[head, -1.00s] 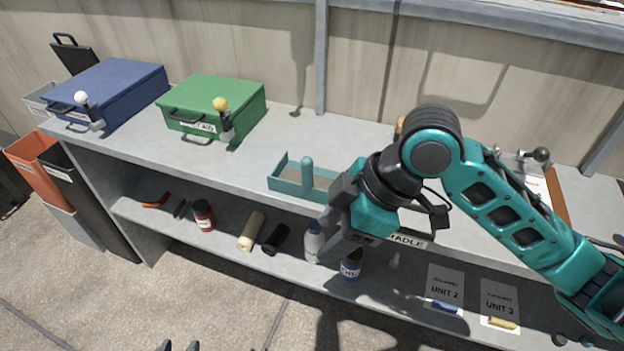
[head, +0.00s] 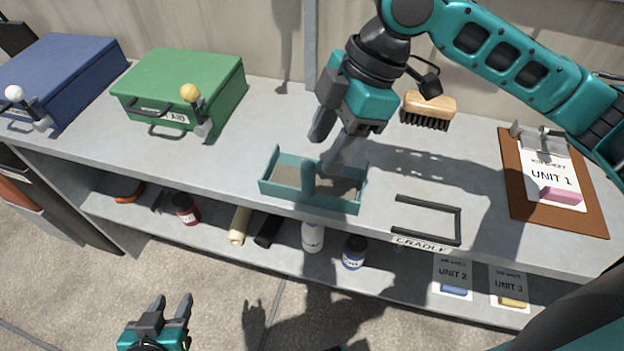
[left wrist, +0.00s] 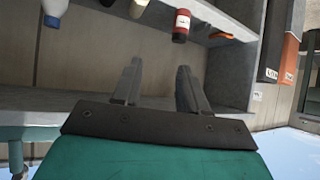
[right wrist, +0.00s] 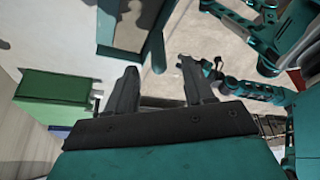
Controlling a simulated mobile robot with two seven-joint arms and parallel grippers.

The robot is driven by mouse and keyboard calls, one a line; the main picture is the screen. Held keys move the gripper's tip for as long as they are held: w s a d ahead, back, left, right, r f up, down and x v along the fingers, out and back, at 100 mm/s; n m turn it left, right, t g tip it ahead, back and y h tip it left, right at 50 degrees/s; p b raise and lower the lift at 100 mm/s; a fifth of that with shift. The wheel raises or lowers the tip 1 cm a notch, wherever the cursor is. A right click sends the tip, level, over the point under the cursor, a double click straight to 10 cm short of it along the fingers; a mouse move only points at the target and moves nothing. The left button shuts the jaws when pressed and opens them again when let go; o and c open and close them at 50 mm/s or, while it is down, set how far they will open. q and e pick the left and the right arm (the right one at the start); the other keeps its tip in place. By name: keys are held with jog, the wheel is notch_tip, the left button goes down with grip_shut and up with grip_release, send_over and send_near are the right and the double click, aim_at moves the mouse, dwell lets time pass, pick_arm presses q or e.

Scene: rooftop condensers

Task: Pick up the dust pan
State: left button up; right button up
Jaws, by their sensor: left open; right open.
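The teal dust pan (head: 340,203) lies on the upper shelf in the head view, with low walls and a grey-brown inside. Its rounded handle (head: 308,180) stands up at the front wall. My right gripper (head: 328,150) is open and empty above the pan, its fingers pointing down and slightly behind the handle. In the right wrist view the pan (right wrist: 103,28) shows at the top, beyond my open fingers (right wrist: 158,75). My left gripper (head: 170,308) is open and empty, low in front of the shelves. The left wrist view shows its fingers apart (left wrist: 160,75).
A brush (head: 428,108) is right of my right gripper. A black cradle frame (head: 430,215) and a clipboard (head: 510,160) lie farther right. A green box (head: 178,80) and blue box (head: 60,75) stand left. Bottles (head: 312,236) and other items fill the lower shelf.

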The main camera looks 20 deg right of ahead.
aim_at(307, 176)
jog(key=b+x, duration=0.1)
jog(key=x, duration=0.6)
jog(key=shift+w+a+f, duration=0.15)
jog(key=shift+a, duration=0.15)
jog(key=shift+c, duration=0.2)
grip_shut()
